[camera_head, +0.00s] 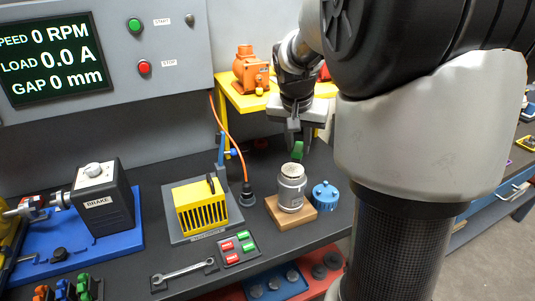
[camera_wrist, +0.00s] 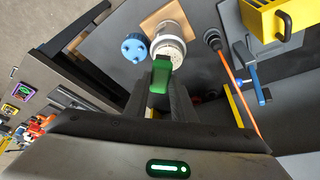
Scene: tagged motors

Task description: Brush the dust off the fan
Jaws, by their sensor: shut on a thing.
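A grey motor (camera_head: 290,192) stands upright on a wooden block (camera_head: 273,208). Its pale round top, which looks like the fan (camera_head: 291,169), faces up and also shows in the wrist view (camera_wrist: 170,45). My gripper (camera_head: 299,136) is above the motor, pointing down, shut on a green piece (camera_head: 297,150) that looks like the brush. In the wrist view the green brush (camera_wrist: 161,74) sticks out between the fingers, its tip at the fan's near edge. I cannot tell whether it touches the fan. Its bristles are not clearly visible.
A blue ribbed cap (camera_head: 324,195) stands close right of the motor. A black plug socket with an orange cable (camera_head: 246,194) and a yellow slotted guard (camera_head: 202,206) are to the left. Red and green buttons (camera_head: 237,243) and a wrench (camera_head: 184,273) lie in front.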

